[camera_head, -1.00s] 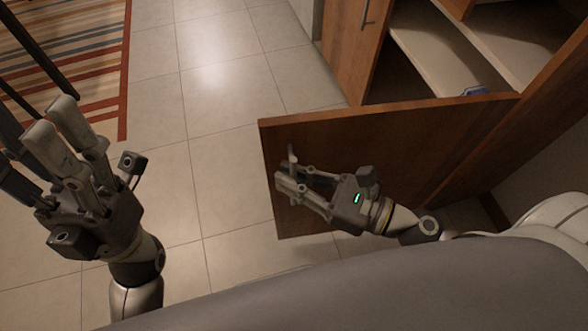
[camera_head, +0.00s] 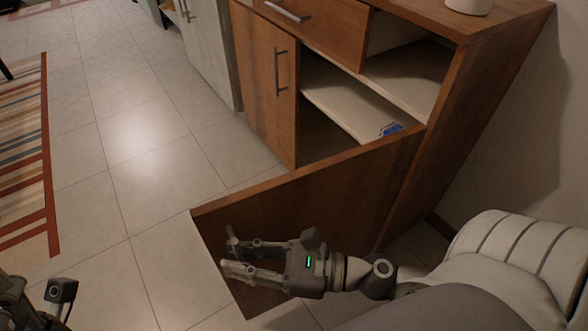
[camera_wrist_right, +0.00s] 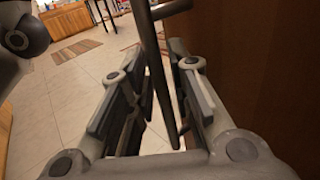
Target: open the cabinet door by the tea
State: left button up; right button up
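The brown wooden cabinet door (camera_head: 310,200) stands swung open, its hinge side at the cabinet's right wall. A small blue and white item (camera_head: 390,129), perhaps the tea, lies on the shelf behind it. My right gripper (camera_head: 228,257) is at the door's outer face, near its free edge. In the right wrist view, a dark metal handle bar (camera_wrist_right: 156,75) passes between its parted fingers (camera_wrist_right: 165,105), nearer the right finger, with a gap on the left.
The cabinet (camera_head: 485,110) has a closed neighbouring door (camera_head: 262,85) and a partly pulled-out drawer (camera_head: 315,28) above. A white object (camera_head: 469,5) stands on top. The tiled floor (camera_head: 125,160) to the left is clear, with a striped rug (camera_head: 25,150) beyond.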

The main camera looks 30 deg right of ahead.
jog(key=v, duration=1.2)
jog(key=shift+w+a, duration=0.1)
jog(key=shift+w, duration=0.05)
dwell(0.4)
